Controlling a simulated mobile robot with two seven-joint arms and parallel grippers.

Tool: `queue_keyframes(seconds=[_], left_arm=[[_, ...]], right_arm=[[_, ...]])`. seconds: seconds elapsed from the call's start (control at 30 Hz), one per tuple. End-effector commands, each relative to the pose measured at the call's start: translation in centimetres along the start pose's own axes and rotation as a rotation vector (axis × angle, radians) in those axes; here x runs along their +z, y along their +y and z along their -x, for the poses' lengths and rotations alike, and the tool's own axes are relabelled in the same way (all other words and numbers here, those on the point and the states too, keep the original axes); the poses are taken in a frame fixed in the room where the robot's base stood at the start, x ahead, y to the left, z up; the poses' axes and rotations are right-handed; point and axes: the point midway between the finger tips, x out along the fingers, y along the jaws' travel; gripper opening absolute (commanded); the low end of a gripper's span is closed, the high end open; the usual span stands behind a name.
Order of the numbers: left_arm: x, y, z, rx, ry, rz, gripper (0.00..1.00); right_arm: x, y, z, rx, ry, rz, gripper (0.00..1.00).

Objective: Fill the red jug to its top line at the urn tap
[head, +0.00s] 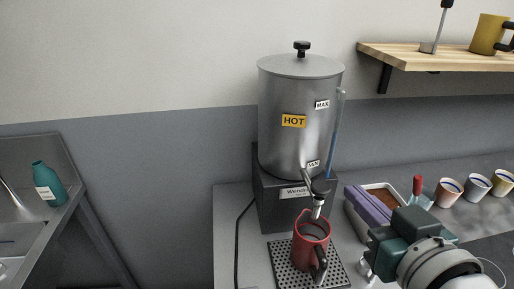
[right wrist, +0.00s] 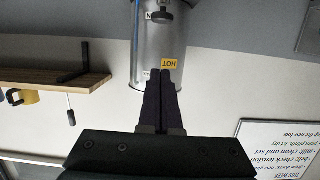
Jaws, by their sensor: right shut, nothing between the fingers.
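The steel urn (head: 298,110) stands on a dark base, with a yellow HOT label. It also shows upside down in the right wrist view (right wrist: 158,40). Its tap (head: 319,190) points down over the red jug (head: 309,240). The jug stands upright on the perforated drip tray (head: 282,268), its dark handle toward the front right. The water level and top line inside the jug cannot be made out. I cannot tell whether water is running. My right gripper (head: 352,192) is shut and empty, right of the tap and jug; its fingertips (right wrist: 160,73) point toward the urn. My left gripper is out of view.
A container of brown stuff (head: 383,192) sits just behind my right gripper. Several striped cups (head: 476,186) stand to the right. A wooden shelf (head: 440,56) hangs above. A sink (head: 22,238) with a teal bottle (head: 49,184) lies left, across a gap.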

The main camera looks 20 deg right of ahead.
Motion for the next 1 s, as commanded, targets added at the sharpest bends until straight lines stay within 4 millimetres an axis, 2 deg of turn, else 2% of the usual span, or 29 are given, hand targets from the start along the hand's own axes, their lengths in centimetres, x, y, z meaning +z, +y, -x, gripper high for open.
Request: queue_keyframes(seconds=[0.23, 0.37, 0.77, 0.9, 1.0], left_arm=[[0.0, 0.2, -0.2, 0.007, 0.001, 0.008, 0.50], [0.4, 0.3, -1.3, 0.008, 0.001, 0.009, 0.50], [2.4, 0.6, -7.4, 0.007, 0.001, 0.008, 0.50], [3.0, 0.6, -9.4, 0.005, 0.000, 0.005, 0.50], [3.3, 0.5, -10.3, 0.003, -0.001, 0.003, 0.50]], right_arm=[[0.0, 0.0, -0.3, -0.001, 0.000, 0.000, 0.00], [0.3, 0.0, -1.7, -0.001, 0.003, -0.001, 0.00], [0.7, -0.1, -10.2, -0.001, 0.005, -0.001, 0.00], [2.6, 0.0, -10.7, -0.001, -0.002, -0.001, 0.00], [3.4, 0.0, -10.9, -0.001, -0.002, 0.000, 0.00]])
